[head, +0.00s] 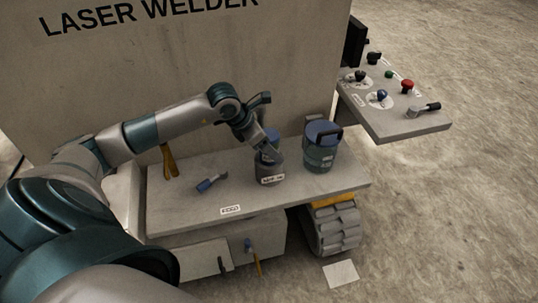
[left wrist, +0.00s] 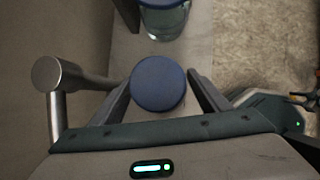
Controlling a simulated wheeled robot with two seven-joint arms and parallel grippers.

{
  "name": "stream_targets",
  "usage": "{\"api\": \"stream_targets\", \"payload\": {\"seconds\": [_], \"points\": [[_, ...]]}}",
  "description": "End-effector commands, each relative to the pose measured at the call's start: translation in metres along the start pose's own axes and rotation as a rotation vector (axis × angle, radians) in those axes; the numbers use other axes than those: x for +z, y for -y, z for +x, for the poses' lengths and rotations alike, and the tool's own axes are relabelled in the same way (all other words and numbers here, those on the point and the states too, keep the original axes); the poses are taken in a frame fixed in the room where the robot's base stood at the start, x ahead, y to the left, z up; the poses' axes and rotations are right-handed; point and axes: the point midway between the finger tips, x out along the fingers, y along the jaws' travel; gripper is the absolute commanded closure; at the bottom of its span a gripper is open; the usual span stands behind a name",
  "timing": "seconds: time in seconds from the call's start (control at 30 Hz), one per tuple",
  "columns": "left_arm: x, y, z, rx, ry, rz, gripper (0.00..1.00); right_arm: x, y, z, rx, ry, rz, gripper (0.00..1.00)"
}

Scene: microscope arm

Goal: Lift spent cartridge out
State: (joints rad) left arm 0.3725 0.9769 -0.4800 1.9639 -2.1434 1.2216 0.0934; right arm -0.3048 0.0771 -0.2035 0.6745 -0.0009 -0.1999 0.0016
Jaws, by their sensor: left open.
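A blue-capped cartridge (head: 272,136) stands upright in a dark grey holder (head: 270,173) with a small white label, on the machine's shelf. My left gripper (head: 268,150) is over it, pointing down and partly hiding it. In the left wrist view the round blue cap (left wrist: 158,83) lies between the two open fingers, with a gap visible on the right side; I cannot tell how deep the fingers reach. A second blue-lidded canister (head: 322,153) with a dark handle stands to the right; its lid also shows in the wrist view (left wrist: 164,3).
The shelf (head: 205,207) also holds a small blue-handled tool (head: 211,182). Yellow-handled tongs (head: 168,162) hang on the machine wall. A control panel (head: 405,122) with knobs juts out at right. A metal handle (left wrist: 62,80) is close left of the fingers.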

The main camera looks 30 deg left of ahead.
Motion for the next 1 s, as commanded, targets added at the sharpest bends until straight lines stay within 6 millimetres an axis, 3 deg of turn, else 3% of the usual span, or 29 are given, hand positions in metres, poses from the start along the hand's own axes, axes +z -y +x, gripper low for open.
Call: {"api": "stream_targets", "payload": {"seconds": [0.33, 0.57, 1.0], "points": [[0.0001, 0.0001, -0.0002, 0.0, 0.0, 0.0, 0.33, -0.0011, 0.0005, 0.0001, -0.001, -0.002, 0.0, 0.6], [0.0001, 0.0, -0.0003, 0.0, 0.0, 0.0, 0.88, -0.0019, 0.0008, 0.0001, -0.001, -0.004, 0.0, 0.6], [0.0052, -0.0008, -0.0071, 0.002, 0.004, 0.001, 0.88, -0.0048, 0.0011, 0.0027, -0.001, -0.012, 0.0, 0.6]]}}
